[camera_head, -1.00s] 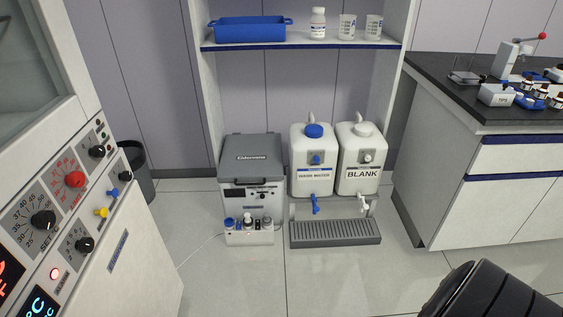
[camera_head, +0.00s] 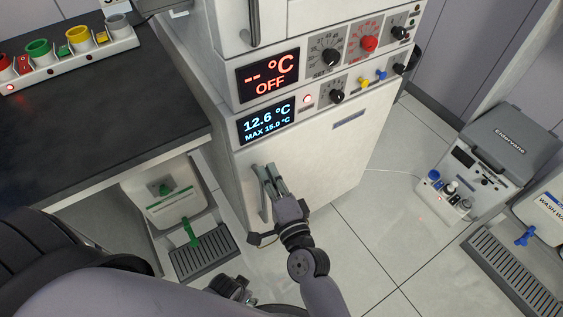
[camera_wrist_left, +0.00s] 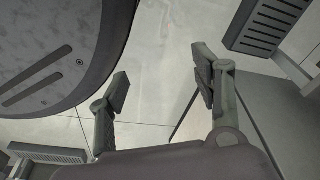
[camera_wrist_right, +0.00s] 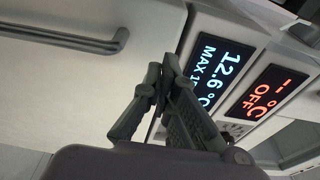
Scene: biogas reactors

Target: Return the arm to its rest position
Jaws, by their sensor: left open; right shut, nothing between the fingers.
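My right gripper (camera_head: 268,178) is in front of the lower door of the white cabinet (camera_head: 335,170), beside its vertical door handle (camera_head: 254,190). In the right wrist view its fingers (camera_wrist_right: 160,85) are shut with nothing between them, and the handle (camera_wrist_right: 70,38) shows apart from them. The lower door looks closed. My left gripper (camera_wrist_left: 160,85) is open and empty in the left wrist view, with floor behind it. My left arm crosses the bottom left of the head view.
A dark bench (camera_head: 100,110) with a rack of coloured round holders (camera_head: 70,50) is at left. A green-tapped container (camera_head: 170,195) and drip tray (camera_head: 205,254) stand below it. A grey-lidded box (camera_head: 490,150) and another tray (camera_head: 515,275) stand at right. Floor between is clear.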

